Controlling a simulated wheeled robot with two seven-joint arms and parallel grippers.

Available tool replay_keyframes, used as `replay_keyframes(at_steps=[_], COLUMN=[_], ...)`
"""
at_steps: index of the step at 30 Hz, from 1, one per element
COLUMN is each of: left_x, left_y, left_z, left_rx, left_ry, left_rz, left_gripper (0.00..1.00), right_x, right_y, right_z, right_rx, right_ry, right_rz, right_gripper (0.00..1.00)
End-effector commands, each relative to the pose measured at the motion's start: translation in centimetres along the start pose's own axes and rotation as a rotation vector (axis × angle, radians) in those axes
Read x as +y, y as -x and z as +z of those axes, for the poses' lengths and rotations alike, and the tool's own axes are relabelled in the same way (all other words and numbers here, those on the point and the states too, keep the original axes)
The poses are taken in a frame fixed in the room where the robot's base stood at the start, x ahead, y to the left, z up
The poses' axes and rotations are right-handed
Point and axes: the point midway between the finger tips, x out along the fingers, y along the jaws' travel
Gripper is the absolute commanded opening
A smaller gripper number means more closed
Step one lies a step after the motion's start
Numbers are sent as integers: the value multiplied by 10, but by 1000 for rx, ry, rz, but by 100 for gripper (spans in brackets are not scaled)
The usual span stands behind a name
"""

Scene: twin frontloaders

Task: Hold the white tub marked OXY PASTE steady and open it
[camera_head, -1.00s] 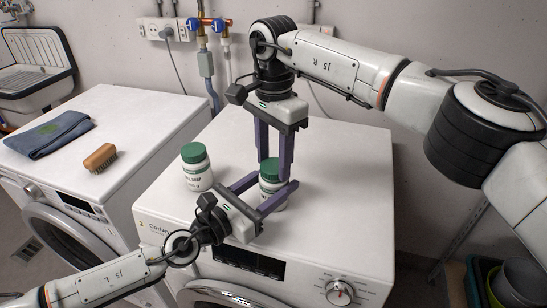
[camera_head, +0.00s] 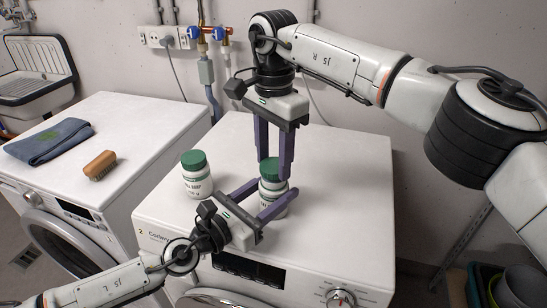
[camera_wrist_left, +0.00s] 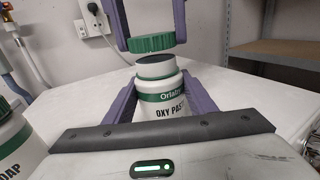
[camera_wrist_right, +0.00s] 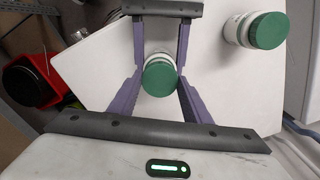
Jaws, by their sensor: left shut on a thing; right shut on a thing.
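The white OXY PASTE tub (camera_head: 268,194) stands upright on the right-hand machine. My left gripper (camera_head: 277,188) is shut around its body. In the left wrist view the tub (camera_wrist_left: 164,107) shows a dark open mouth. Its green lid (camera_wrist_left: 157,43) is off, a small gap above the rim. My right gripper (camera_head: 273,167) points down from above and is shut on the lid. In the right wrist view the lid (camera_wrist_right: 160,76) sits between the right fingers and hides most of the tub.
A second white tub with a green lid, marked SOAP (camera_head: 198,182), stands to the left on the same machine top (camera_head: 340,190). A blue cloth (camera_head: 50,140) and a wooden brush (camera_head: 100,165) lie on the left machine. The machine top right of the grippers is clear.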

Motion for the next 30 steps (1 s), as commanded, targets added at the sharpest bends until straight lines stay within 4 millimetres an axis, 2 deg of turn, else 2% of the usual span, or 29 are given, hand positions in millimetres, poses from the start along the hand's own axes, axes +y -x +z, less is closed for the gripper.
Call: replay_keyframes(at_steps=[5, 12, 18, 19, 23, 30], left_x=[0, 0, 0, 0, 0, 0], left_y=[0, 0, 0, 0, 0, 0], left_z=[0, 0, 0, 0, 0, 0], left_rx=[0, 0, 0, 0, 0, 0], left_ry=[1, 1, 1, 1, 0, 0], left_rz=[-1, -1, -1, -1, -1, 0], left_gripper=[0, 0, 0, 52, 72, 72], right_x=[-1, 0, 0, 0, 0, 0], right_y=[11, 38, 40, 40, 40, 40], right_z=[0, 0, 0, 0, 0, 0], right_rx=[1, 0, 0, 0, 0, 0], right_ry=[1, 0, 1, 1, 1, 0], right_rz=[-3, -1, 0, 0, 0, 0], right_gripper=[17, 17, 17, 17, 17, 17])
